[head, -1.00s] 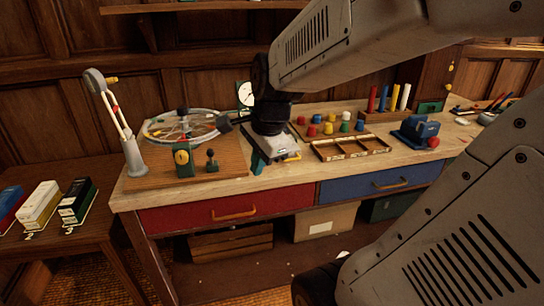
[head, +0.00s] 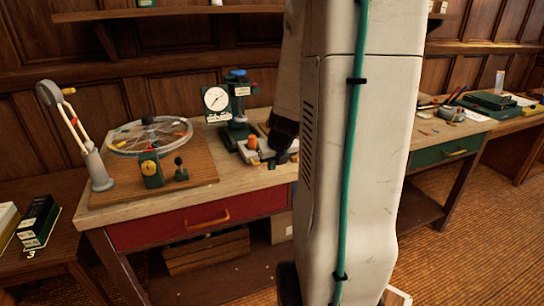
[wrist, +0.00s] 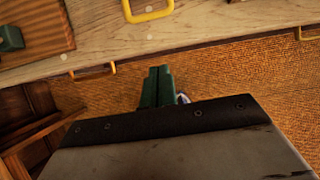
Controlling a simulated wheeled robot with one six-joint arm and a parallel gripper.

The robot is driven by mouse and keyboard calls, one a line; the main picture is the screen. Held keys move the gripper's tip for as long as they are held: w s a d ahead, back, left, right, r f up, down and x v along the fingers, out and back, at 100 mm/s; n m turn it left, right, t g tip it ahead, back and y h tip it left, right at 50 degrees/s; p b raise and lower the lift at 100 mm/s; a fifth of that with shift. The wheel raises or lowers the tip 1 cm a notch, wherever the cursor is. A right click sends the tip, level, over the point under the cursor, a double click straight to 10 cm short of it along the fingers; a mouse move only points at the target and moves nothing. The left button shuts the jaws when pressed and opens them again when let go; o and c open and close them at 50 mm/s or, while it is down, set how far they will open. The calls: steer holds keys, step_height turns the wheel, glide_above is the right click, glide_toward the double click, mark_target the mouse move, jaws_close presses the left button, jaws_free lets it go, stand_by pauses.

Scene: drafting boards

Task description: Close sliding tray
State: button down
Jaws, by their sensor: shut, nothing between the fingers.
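A yellow handle (wrist: 148,10) stands at the top of the wrist view, above the front edge of the bench top. It seems to belong to the sliding tray, whose body is mostly out of that view. In the head view a gauge stand (head: 238,115) with a white dial stands on the bench, and my arm covers the area to its right, so how far out the tray is cannot be told. My gripper (wrist: 158,72) has its green fingers together, empty. In the wrist view they appear below the bench edge, apart from the handle.
A wheel on a wooden board (head: 195,170) stands left of the gauge stand. The red drawer (head: 195,218) below appears shut. A side table (head: 70,225) holds boxes at the left. Woven floor (head: 455,240) is open at the right. My arm blocks the head view's middle.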

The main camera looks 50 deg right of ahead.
steer(key=w+f, duration=0.1)
steer(key=w+d+f, duration=0.2)
steer(key=w, duration=0.1)
steer(key=shift+w+d+f, duration=0.1)
steer(key=shift+d, duration=0.05)
steer(key=shift+w+d, duration=0.25)
steer(key=shift+w, duration=0.2)
